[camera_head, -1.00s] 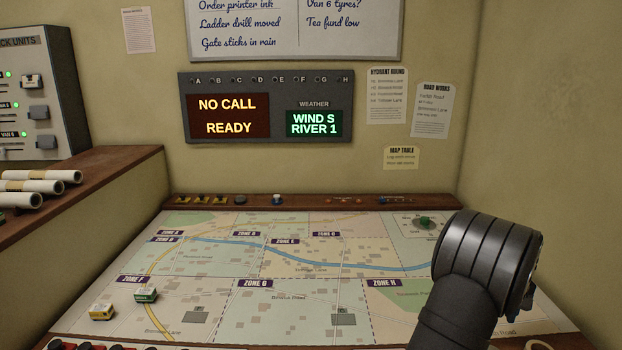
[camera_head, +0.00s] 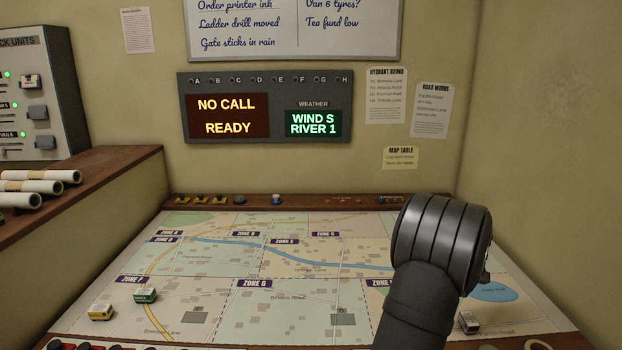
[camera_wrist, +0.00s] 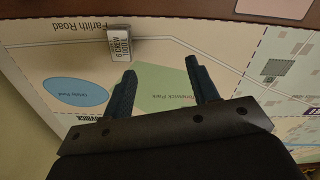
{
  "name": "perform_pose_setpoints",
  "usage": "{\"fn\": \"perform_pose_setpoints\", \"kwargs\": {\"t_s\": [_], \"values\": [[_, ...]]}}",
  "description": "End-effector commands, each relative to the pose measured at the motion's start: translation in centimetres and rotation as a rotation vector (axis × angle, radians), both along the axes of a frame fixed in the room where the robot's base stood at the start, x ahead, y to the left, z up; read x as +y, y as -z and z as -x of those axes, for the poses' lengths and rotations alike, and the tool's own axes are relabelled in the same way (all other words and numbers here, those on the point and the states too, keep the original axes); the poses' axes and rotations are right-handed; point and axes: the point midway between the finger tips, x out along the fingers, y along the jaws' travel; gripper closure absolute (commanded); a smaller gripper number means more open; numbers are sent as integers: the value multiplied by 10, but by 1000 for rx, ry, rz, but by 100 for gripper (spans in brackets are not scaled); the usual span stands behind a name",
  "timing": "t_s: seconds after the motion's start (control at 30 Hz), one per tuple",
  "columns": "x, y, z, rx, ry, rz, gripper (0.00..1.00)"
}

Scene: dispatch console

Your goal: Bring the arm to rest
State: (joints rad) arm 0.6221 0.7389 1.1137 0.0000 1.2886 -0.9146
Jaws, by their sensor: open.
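My gripper (camera_wrist: 160,72) is open in the wrist view, with two dark fingers apart and nothing between them. It hangs over the map table (camera_head: 215,272), above the green park area by the blue pond. A small pale block with a printed label (camera_wrist: 120,43) lies on the map just beyond the left fingertip, apart from it as far as I can tell. This block also shows at the right of my arm in the head view (camera_head: 468,322). In the head view my dark arm covers the map's right part, and the gripper itself is hidden.
A yellow block (camera_head: 100,312) and a green block (camera_head: 146,295) stand on the map's left. The console (camera_head: 265,107) reads NO CALL, READY. Paper rolls (camera_head: 40,188) lie on the left shelf. The middle of the map is clear.

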Motion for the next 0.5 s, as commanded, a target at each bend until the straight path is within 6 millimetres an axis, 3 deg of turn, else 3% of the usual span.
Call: {"fn": "perform_pose_setpoints", "kwargs": {"t_s": [0.5], "values": [[90, 1, -55, 0, -206, 0, 46]]}}
